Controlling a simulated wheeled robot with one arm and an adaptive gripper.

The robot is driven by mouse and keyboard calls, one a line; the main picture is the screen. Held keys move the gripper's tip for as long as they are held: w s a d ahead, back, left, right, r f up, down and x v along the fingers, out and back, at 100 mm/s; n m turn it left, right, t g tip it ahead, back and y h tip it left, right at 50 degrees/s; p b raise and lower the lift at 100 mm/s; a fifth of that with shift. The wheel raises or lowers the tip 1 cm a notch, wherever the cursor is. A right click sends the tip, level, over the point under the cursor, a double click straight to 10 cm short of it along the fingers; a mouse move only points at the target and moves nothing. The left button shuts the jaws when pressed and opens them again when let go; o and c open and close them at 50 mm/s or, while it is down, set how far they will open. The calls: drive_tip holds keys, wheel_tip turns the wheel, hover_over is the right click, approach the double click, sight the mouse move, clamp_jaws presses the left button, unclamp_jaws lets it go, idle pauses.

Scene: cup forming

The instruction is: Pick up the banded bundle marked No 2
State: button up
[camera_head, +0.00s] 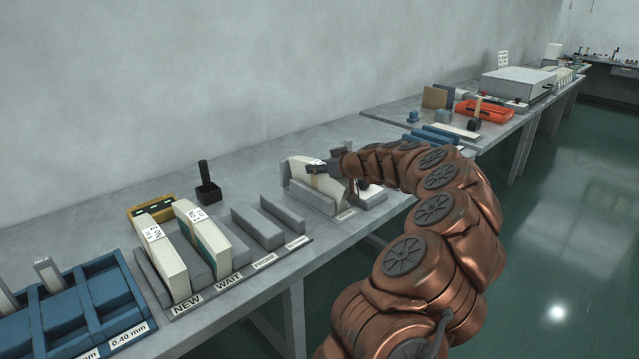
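Three cream bundles show in the head view. One bundle (301,170) stands in a grey slotted holder at the far end of the bench, with a tan band and a small white label on top whose number I cannot read. My gripper (335,171) is at this bundle, with a dark finger over its top near the label. The arm and fingers hide part of it, and I cannot tell whether the fingers grip it. Two other labelled bundles stand in the near rack, a left bundle (169,267) and a right bundle (207,243). Their small numbers are hard to read.
The near rack (222,284) has slots marked NEW and WAIT and further slots that look empty. A blue divided tray (112,290) is at lower left. A black stamp-like tool (207,185) stands behind the rack. A second bench holds an orange tray (486,110).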

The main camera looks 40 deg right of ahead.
clamp_jaws()
drive_tip(key=shift+r, duration=0.15)
idle(0.4)
